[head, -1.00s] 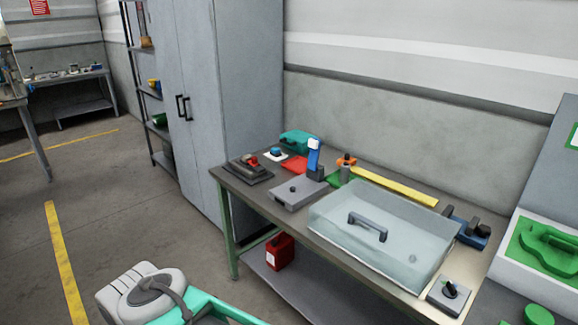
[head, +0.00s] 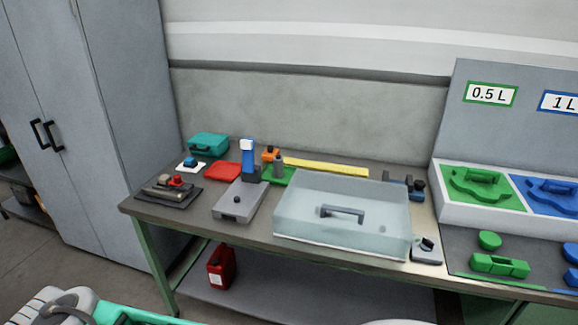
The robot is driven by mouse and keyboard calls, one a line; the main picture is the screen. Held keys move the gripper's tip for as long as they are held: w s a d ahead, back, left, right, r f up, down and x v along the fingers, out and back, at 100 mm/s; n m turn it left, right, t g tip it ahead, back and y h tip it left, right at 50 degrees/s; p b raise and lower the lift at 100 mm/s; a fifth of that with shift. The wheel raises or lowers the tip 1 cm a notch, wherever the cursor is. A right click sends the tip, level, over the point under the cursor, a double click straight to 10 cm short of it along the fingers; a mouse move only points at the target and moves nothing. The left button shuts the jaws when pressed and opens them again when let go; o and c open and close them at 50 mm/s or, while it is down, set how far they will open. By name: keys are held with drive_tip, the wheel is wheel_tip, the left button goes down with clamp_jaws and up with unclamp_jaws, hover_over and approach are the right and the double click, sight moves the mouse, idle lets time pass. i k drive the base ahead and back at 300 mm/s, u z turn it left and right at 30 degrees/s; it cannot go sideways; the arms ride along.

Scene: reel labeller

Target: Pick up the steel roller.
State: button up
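A small grey upright piece (head: 279,166) stands on a green mat (head: 286,181) just behind the clear cover. It may be the steel roller, but at this size I cannot tell for certain. A grey labeller base (head: 231,206) with a blue and white upright (head: 248,160) stands to its left. My gripper is out of view; only a white and teal part of my own body shows at the lower left.
A dark tray (head: 150,201), red tray (head: 222,172), teal case (head: 208,143) and yellow bar (head: 325,167) lie around. A red can (head: 221,267) stands on the lower shelf.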

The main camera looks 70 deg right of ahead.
sight(278, 161)
drive_tip(key=z, duration=0.85)
drive_tip(key=i, duration=0.85)
drive_tip(key=z, duration=1)
drive_tip(key=i, duration=0.6)
